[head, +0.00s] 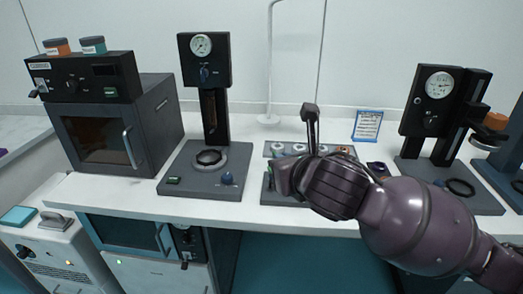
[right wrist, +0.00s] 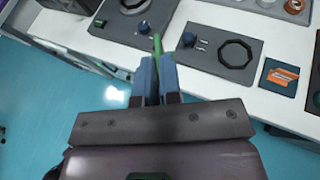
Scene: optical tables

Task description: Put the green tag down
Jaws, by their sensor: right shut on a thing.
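The green tag (right wrist: 157,44) shows as a thin green strip between the blue fingertips of my right gripper (right wrist: 157,78) in the right wrist view. The gripper is shut on it. In this view the tag's tip overlaps the bench's front area, close to a blue knob; I cannot tell whether it touches anything. In the head view my right gripper (head: 277,179) is over the front of the white bench, at a dark grey plate, and the tag is mostly hidden there. My left gripper is not in view.
A gauge stand (head: 206,160) is left of the gripper, with an oven (head: 110,135) further left. A rack (head: 275,149) with several round pieces lies behind. Another gauge stand (head: 432,140) is at the right. A blue-framed sign (head: 367,125) stands at the back.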

